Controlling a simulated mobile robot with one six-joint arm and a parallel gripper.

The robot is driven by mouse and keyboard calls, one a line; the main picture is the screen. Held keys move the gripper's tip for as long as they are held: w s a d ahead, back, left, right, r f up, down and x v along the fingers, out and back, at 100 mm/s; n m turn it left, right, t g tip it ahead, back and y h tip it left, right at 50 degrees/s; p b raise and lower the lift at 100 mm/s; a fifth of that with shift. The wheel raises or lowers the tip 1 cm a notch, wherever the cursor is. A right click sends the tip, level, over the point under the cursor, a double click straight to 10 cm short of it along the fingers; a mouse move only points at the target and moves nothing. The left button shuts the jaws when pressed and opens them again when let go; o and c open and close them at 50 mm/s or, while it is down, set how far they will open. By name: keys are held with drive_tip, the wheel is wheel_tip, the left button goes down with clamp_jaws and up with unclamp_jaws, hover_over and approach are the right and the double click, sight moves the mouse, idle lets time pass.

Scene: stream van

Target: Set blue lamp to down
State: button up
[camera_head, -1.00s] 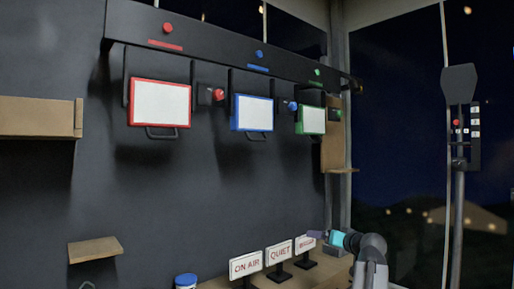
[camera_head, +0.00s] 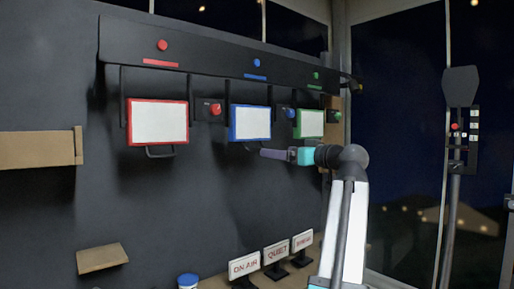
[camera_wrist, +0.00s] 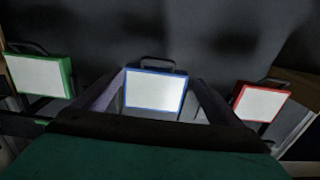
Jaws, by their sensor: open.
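The blue lamp (camera_head: 250,122) is a white panel in a blue frame, hanging below the black rail between the red and green lamps. It has a dark handle at its lower edge. My gripper (camera_head: 263,153) is just below the lamp's lower right part, near the handle, its fingers pointing left in the head view. In the wrist view the blue lamp (camera_wrist: 156,91) appears inverted, with its handle on top, between the two open fingers (camera_wrist: 160,78). The gripper is empty. Whether a finger touches the handle cannot be told.
The red lamp (camera_head: 157,122) and the green lamp (camera_head: 311,123) hang on either side. Red and blue knobs (camera_head: 288,113) sit between lamps. Below stand several signs (camera_head: 277,252) on a shelf. The wall below the lamps is clear.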

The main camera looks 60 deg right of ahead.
sight(257, 150)
drive_tip(key=shift+d, duration=0.2)
drive_tip(key=p+x, duration=0.4)
drive_tip(key=x, duration=0.8)
drive_tip(key=shift+w+p, duration=0.2)
drive_tip(key=shift+p, duration=0.1)
drive_tip(key=shift+w+d+f, duration=0.1)
drive_tip(key=shift+w+d, duration=0.15)
drive_tip(key=shift+w, duration=0.35)
